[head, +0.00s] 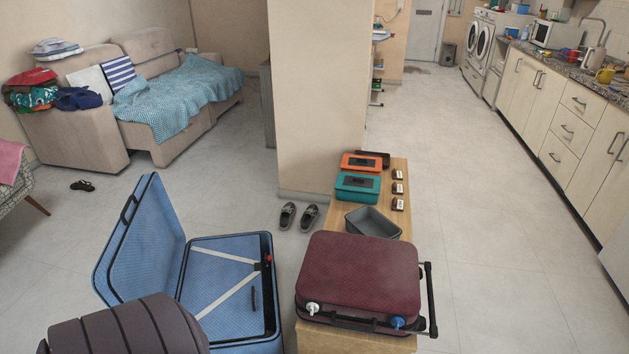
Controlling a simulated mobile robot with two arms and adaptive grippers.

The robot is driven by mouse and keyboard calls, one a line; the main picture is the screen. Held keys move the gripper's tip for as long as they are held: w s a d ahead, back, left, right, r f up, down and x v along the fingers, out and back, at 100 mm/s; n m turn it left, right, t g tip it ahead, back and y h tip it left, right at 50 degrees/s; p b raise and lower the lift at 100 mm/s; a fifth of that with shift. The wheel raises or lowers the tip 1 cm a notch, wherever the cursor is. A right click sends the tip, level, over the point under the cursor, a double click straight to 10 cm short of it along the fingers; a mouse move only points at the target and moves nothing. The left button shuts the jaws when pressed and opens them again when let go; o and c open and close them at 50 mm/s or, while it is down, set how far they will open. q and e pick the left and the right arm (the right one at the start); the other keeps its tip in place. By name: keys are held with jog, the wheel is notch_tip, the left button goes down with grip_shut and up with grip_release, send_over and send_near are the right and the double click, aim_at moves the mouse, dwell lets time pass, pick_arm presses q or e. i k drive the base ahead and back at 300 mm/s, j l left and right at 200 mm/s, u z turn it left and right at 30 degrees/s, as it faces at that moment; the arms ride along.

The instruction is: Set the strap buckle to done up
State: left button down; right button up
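A blue suitcase (265,318) stands open at the lower left, its lid (145,240) raised to the left. Inside, two pale straps (222,291) slant across the lining and come together near the right wall. A small dark piece with a red part (267,260) sits at that meeting point and looks like the strap buckle. It is too small to tell whether it is done up. A small dark oblong piece (253,298) is below it. Neither of my grippers shows in the head view.
A maroon suitcase (361,272) lies shut on a wooden bench (398,229), with a grey bin (372,222) and teal and orange boxes behind. A dark ribbed case (125,330) covers the blue suitcase's near-left part. Shoes (298,216) lie on the floor. Floor on the right is clear.

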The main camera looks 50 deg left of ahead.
aim_at(267, 258)
jog(key=k+j, duration=0.1)
jog(key=j, duration=0.3)
jog(key=k+j+z, duration=0.15)
jog(key=j, duration=0.7)
jog(key=k+j+z, duration=0.15)
jog(key=j, duration=0.2)
jog(key=k+j, duration=0.2)
jog(key=j, duration=0.2)
jog(key=k+j+z, duration=0.15)
jog(key=j, duration=0.25)
jog(key=k+j, duration=0.15)
jog(key=j, duration=0.2)
jog(key=z, duration=0.05)
